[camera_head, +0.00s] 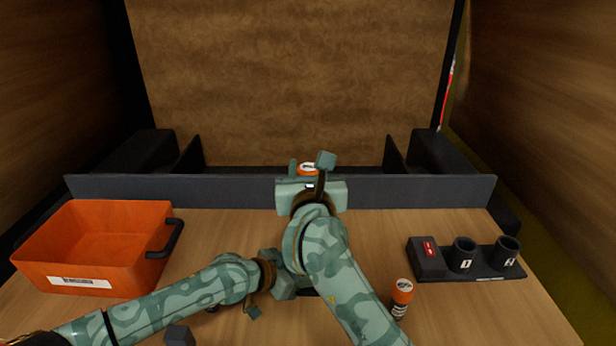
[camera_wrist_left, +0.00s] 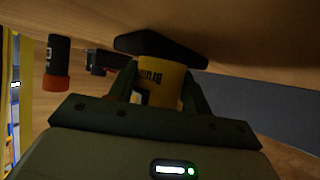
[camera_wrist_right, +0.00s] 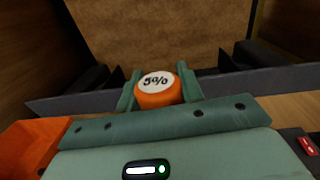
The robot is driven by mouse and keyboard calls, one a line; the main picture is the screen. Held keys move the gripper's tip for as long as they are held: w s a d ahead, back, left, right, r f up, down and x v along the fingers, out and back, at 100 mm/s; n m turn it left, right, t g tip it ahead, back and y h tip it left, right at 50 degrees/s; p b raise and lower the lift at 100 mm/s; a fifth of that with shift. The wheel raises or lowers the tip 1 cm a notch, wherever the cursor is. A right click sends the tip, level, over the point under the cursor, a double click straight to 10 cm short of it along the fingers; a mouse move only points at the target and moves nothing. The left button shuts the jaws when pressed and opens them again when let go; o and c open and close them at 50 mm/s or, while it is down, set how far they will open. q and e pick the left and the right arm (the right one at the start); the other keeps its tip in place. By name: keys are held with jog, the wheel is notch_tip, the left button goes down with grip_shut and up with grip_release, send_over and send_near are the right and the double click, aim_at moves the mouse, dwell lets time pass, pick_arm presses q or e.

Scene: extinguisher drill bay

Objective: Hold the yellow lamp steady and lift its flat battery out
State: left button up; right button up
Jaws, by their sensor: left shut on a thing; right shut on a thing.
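My right gripper (camera_head: 308,169) is shut on an orange-capped battery (camera_wrist_right: 159,89), whose white top reads 5%. It holds this battery raised near the grey back panel; the battery's lower part is hidden. My left gripper (camera_head: 289,286) is low over the table, shut on the yellow lamp (camera_wrist_left: 160,78). The left wrist view shows the lamp's yellow body between the fingers and its wide black part against the wooden table. In the head view my right arm hides most of the lamp.
A second orange-capped battery (camera_head: 401,293) stands upright on the table, right of my right arm. An orange bin (camera_head: 100,225) stands at the left. A grey panel (camera_head: 420,190) runs across the back.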

pick_arm(q)
jog(key=o, duration=0.8)
